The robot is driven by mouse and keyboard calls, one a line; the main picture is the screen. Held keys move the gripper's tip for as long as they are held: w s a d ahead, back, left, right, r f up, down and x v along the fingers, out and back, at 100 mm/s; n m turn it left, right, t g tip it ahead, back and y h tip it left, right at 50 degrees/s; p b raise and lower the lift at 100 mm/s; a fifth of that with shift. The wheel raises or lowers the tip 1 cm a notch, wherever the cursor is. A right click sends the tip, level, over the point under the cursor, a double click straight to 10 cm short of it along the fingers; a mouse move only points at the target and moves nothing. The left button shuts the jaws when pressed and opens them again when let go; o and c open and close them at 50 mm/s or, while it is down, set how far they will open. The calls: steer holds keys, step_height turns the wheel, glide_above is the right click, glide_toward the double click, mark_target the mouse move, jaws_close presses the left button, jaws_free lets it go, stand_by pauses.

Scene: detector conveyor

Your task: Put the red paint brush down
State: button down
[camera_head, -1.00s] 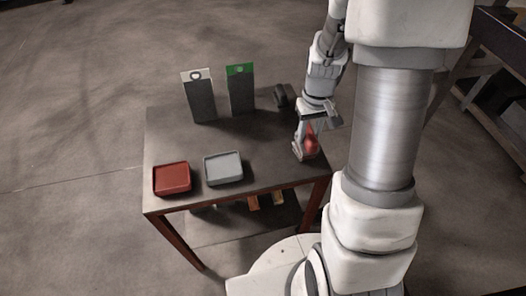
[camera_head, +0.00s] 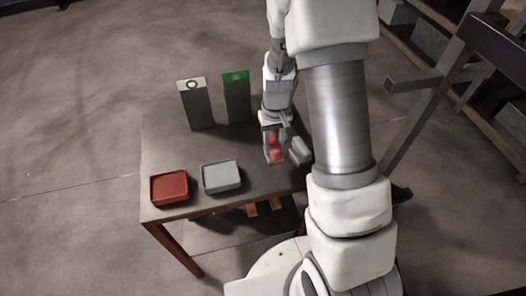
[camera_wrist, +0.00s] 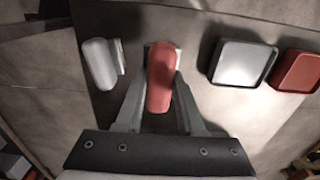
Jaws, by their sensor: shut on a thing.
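The red paint brush (camera_wrist: 161,78) is between the two fingers of my gripper (camera_wrist: 161,105) in the wrist view, and the fingers are shut on it. In the head view my gripper (camera_head: 275,155) is over the right part of the dark table (camera_head: 200,150), with the red of the brush (camera_head: 276,146) showing between the fingers. Whether the brush touches the table top cannot be told. The far end of the brush lies over a pale edge in the wrist view.
A red tray (camera_head: 169,187) and a grey tray (camera_head: 221,177) sit at the table's front left. Two upright dark boards, one white-topped (camera_head: 195,105) and one green-topped (camera_head: 236,97), stand behind. A grey rounded object (camera_head: 299,150) is close right of my gripper. The table's middle is clear.

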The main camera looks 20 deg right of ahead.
steer(key=shift+w+a+f, duration=0.3)
steer(key=shift+a+f, duration=0.15)
steer(key=shift+f, duration=0.5)
steer(key=shift+w+a+f, duration=0.3)
steer(key=shift+a+f, duration=0.15)
steer(key=shift+f, duration=0.45)
steer(key=shift+w+a+f, duration=0.3)
steer(key=shift+a+f, duration=0.15)
steer(key=shift+f, duration=0.5)
steer(key=shift+f, duration=0.35)
steer(key=c, duration=0.5)
jaws_free()
steer(key=shift+r, duration=0.1)
steer(key=shift+r+p, duration=0.15)
steer(key=shift+p, duration=0.15)
